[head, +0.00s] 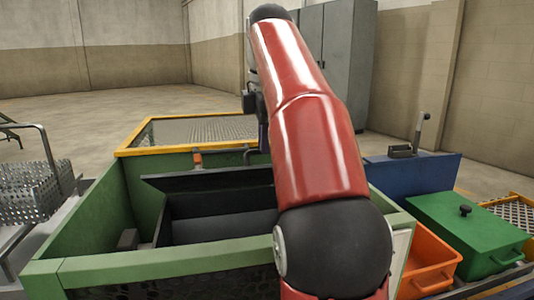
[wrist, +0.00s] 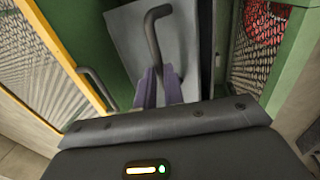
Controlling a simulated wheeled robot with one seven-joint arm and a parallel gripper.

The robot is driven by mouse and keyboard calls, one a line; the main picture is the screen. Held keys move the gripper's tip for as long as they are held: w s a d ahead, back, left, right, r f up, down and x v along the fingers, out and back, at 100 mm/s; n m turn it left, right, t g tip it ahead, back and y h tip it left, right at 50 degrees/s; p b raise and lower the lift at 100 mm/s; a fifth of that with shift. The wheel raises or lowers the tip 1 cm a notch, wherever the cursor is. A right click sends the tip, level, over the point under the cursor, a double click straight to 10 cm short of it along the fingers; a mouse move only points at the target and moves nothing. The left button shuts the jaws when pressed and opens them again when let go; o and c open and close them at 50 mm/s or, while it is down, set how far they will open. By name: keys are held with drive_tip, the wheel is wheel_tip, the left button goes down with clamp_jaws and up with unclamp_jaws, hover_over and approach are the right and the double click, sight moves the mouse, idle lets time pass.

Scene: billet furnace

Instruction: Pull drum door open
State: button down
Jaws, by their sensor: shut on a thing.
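In the wrist view, the drum door appears as a grey panel (wrist: 190,50) with a dark bent bar handle (wrist: 152,30). My gripper (wrist: 159,78) has its purple fingers shut on the lower part of this handle. In the head view, a dark panel (head: 210,180) lies across the opening of the green housing (head: 100,215); the drum's dark inside shows below it. My red arm reaches over the housing and hides its right part. My fingertips and their grasp are hidden in the head view.
A yellow-framed mesh guard (head: 200,130) stands open beyond the housing. At right are an orange bin (head: 428,262), a green lidded box (head: 465,235) and a blue unit (head: 415,172). A perforated metal basket (head: 30,190) is at left. Open floor lies behind.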

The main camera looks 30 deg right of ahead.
drive_tip(key=shift+w+d+r, duration=0.15)
drive_tip(key=shift+w+d, duration=0.05)
drive_tip(key=shift+w, duration=0.6)
drive_tip(key=shift+w+d+r, duration=0.1)
drive_tip(key=shift+w+d, duration=0.1)
drive_tip(key=shift+w, duration=0.55)
drive_tip(key=c, duration=1.9)
unclamp_jaws()
drive_tip(key=shift+w, duration=0.1)
drive_tip(key=shift+o, duration=1.4)
drive_tip(key=shift+w+d+f, duration=0.15)
drive_tip(key=shift+w+f, duration=0.05)
drive_tip(key=shift+w, duration=0.15)
drive_tip(key=shift+o, duration=0.7)
drive_tip(key=shift+s+r, duration=0.1)
drive_tip(key=shift+r, duration=0.15)
drive_tip(key=shift+s+r, duration=0.1)
drive_tip(key=shift+s, duration=0.05)
drive_tip(key=shift+s, duration=0.1)
